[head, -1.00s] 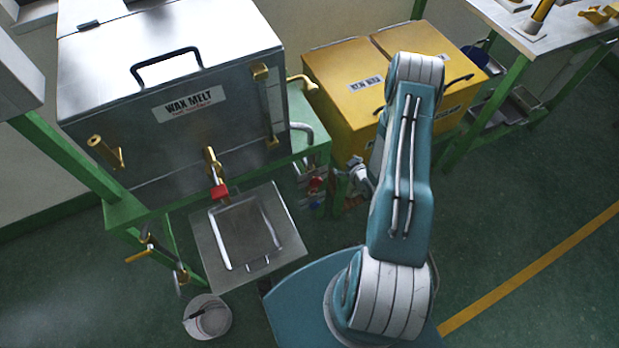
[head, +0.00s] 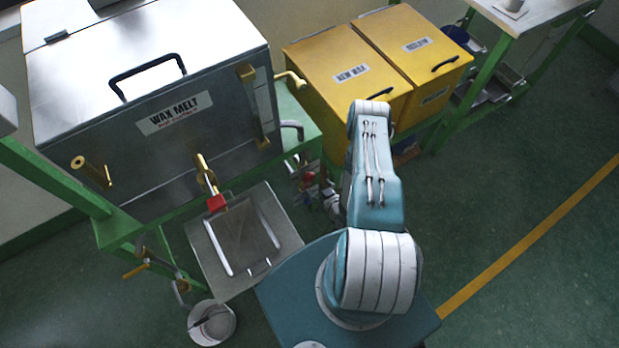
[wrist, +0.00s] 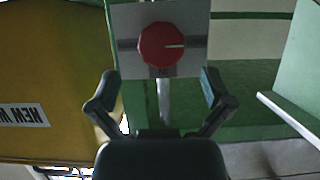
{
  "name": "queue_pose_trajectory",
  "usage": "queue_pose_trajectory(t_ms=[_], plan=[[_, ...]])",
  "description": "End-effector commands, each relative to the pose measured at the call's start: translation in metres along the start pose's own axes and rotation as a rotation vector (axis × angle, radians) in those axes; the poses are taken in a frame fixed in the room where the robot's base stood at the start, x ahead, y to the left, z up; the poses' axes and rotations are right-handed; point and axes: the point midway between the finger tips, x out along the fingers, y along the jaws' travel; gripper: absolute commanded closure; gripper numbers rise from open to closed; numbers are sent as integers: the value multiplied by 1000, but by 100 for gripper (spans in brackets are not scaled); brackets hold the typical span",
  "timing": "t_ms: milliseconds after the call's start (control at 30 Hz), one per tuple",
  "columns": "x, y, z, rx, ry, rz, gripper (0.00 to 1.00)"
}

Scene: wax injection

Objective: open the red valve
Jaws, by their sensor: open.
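In the wrist view a round red valve knob (wrist: 162,44) with a pale line pointing right sits on a grey plate (wrist: 195,12). My gripper (wrist: 160,86) is open, its two fingers spread to the left and right, just below the knob in the picture. Nothing is between the fingers but the background and a grey pipe under the plate. In the head view my gripper (head: 328,192) is partly hidden by my arm, beside small red parts right of the tank. A red handle (head: 216,202) also shows on the tank's brass spout.
The silver wax melt tank (head: 195,140) stands on a green frame at left. A metal tray (head: 205,258) is under its spout, with a white bucket (head: 212,322) on the floor. Yellow bins (head: 335,65) stand behind my arm. Open floor (head: 520,200) lies to the right.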

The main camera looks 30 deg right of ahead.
Motion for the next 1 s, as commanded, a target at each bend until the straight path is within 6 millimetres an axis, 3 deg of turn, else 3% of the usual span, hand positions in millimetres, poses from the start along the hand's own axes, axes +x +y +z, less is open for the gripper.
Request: queue_pose_trajectory(t_ms=[100,300,667,700,867,1000], plan=[[23,-1,0,-4,2,-5,0],[50,-1,0,-2,0,-2,0],[58,0,0,1,-1,0,0],[58,0,0,1,-1,0,4],[58,0,0,0,0,0,75],[58,0,0,0,0,0,75]])
